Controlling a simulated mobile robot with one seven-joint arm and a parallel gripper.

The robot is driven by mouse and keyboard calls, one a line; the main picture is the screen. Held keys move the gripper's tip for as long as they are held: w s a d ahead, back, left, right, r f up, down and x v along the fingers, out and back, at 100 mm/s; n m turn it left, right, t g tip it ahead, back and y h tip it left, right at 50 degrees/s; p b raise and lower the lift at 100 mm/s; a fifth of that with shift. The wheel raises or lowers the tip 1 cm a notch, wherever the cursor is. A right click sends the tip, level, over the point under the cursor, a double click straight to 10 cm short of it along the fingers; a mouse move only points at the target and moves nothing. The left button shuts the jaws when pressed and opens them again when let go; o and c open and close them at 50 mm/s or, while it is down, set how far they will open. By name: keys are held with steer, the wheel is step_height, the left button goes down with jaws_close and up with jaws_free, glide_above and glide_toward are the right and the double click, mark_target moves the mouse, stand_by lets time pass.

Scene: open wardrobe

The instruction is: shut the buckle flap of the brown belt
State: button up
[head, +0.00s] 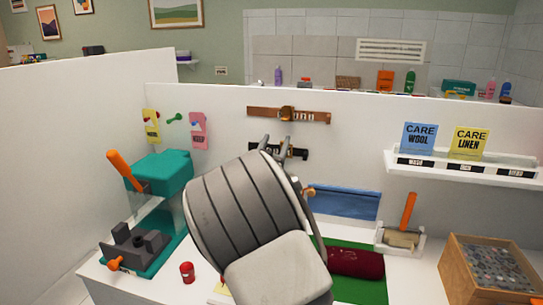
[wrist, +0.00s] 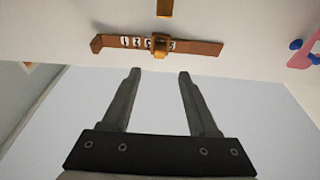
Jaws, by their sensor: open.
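The brown belt (head: 312,116) is fixed across the white partition in the head view. Its brass buckle (head: 287,113) sits near the middle, beside pale lettering. In the wrist view the belt (wrist: 205,47) and its buckle (wrist: 160,46) lie just beyond my fingertips, apart from them. How far the flap stands from the buckle is too small to tell. My gripper (wrist: 160,74) is open and empty, its two fingers either side of the buckle's line. In the head view my gripper (head: 277,143) is below the belt, in front of the black belt, and my wrist hides part of the bench.
The black belt (head: 298,152) hangs below the brown one. A separate brass piece (wrist: 164,8) shows at the wrist view's top edge. Pink (head: 199,130) and yellow (head: 151,127) cards hang left. A shelf (head: 470,172) with care signs is right.

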steer(key=shift+v, duration=2.25)
steer(key=shift+d, duration=0.1)
steer(key=s+d+g+y, duration=0.5)
steer(key=s+d+g, duration=0.2)
steer(key=s+d, duration=0.15)
steer(key=s+d+f+g, duration=0.1)
steer(key=s+d+g, duration=0.1)
steer(key=s, duration=0.8)
steer(key=s+d+f+n+g, duration=0.1)
steer(key=s+d, duration=0.4)
steer(key=s, duration=0.6)
steer(key=s+d+f+n+g+h, duration=0.1)
steer(key=s+g, duration=0.4)
steer(key=s, duration=0.5)
steer(key=d+f, duration=0.1)
steer(key=d, duration=0.1)
steer(key=shift+s+d+f, duration=0.25)
steer(key=shift+s, duration=0.1)
